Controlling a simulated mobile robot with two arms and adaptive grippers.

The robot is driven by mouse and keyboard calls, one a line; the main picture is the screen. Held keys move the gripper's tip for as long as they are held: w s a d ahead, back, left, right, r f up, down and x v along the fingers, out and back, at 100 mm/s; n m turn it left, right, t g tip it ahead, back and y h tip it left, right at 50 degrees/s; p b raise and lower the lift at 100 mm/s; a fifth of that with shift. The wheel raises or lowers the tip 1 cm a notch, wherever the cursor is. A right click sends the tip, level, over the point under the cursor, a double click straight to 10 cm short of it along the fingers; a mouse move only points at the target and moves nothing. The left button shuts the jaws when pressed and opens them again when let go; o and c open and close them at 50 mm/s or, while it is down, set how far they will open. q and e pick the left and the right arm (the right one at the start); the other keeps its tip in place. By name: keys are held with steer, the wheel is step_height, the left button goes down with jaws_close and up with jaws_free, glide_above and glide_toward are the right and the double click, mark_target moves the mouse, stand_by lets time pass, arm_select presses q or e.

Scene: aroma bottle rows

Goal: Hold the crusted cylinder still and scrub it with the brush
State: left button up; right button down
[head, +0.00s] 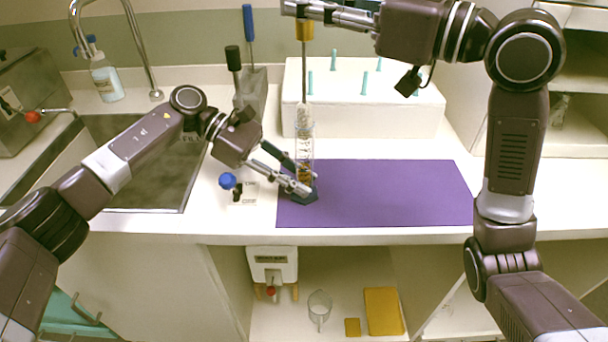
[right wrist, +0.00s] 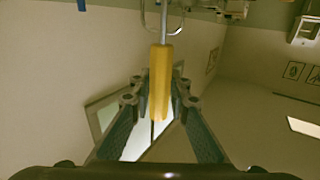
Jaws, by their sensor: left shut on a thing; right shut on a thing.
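A clear tall cylinder (head: 304,128) with brown crust low inside stands upright on a dark blue base (head: 303,195), at the left end of the purple mat (head: 400,190). My left gripper (head: 303,184) is shut on the cylinder low down, just above its base. My right gripper (head: 296,10) is high above the cylinder, shut on the brush's yellow handle (head: 305,30). The handle also shows between the fingers in the right wrist view (right wrist: 160,80). The brush's shaft runs straight down into the cylinder's mouth; its bristle end is hard to make out against the crust.
A white rack with teal pegs (head: 375,110) stands behind the mat. A grey holder (head: 253,90) with upright tools is behind left. A small blue-capped item (head: 228,181) lies near my left gripper. A sink (head: 150,160) is at left. The mat's right part is clear.

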mark_target(306, 63)
steer(key=shift+f, duration=6.2)
steer(key=shift+r, duration=2.3)
steer(key=shift+f, duration=2.3)
steer(key=shift+r, duration=2.3)
steer(key=shift+f, duration=0.15)
